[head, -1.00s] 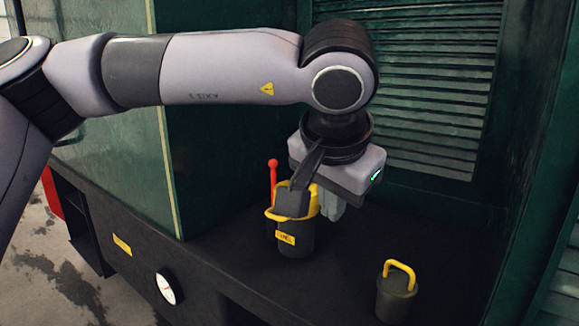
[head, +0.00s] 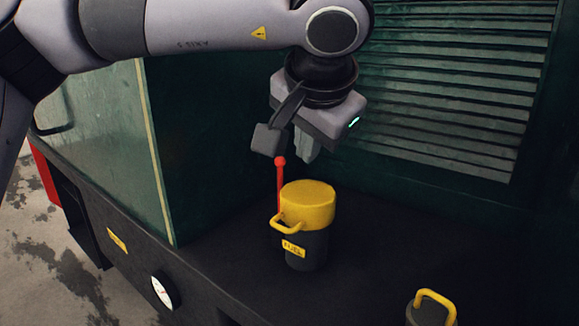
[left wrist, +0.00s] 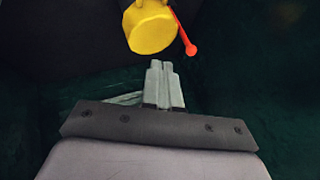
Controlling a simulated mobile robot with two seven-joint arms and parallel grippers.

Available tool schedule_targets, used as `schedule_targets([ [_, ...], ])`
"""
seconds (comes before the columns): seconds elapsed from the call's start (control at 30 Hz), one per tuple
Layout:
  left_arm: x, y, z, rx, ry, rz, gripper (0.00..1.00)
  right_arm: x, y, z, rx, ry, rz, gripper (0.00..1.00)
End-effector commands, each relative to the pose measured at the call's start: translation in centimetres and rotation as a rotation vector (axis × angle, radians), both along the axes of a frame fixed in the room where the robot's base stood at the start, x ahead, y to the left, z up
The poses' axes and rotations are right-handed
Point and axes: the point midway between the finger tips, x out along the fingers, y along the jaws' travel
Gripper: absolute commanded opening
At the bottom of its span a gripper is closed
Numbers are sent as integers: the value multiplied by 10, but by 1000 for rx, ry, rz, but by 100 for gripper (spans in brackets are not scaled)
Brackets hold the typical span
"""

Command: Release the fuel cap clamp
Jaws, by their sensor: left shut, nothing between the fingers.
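The fuel filler (head: 307,247) is a dark upright cylinder with a yellow FUEL label, standing on the black deck. Its yellow cap (head: 308,205) sits on top, with a yellow loop handle (head: 287,226) at its left front. A red lever with a round knob (head: 280,178) stands upright just behind and left of the cap. The cap (left wrist: 150,28) and the red lever (left wrist: 183,35) also show in the left wrist view, beyond my fingertips. My left gripper (head: 303,157) is shut and empty above and behind the cap, apart from cap and lever. My right gripper is out of view.
A dark can (head: 428,312) with a yellow handle stands at the lower right. A green louvred wall (head: 440,95) is behind, and a green box wall (head: 195,150) stands to the left. A gauge (head: 165,290) sits on the deck's front side. The deck right of the filler is clear.

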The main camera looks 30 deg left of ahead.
Motion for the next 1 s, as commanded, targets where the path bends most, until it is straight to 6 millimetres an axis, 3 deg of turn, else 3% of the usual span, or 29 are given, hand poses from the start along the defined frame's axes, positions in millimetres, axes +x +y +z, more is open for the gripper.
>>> schedule_targets([
  [0.17,8,5,-13,0,3,3,0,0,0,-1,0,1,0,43],
  [0.6,53,36,-82,1,3,3,0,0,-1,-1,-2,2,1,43],
  [0.8,61,62,-79,-1,0,3,0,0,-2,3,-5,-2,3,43],
  [1.0,64,70,-80,-1,0,1,0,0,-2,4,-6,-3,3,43],
])
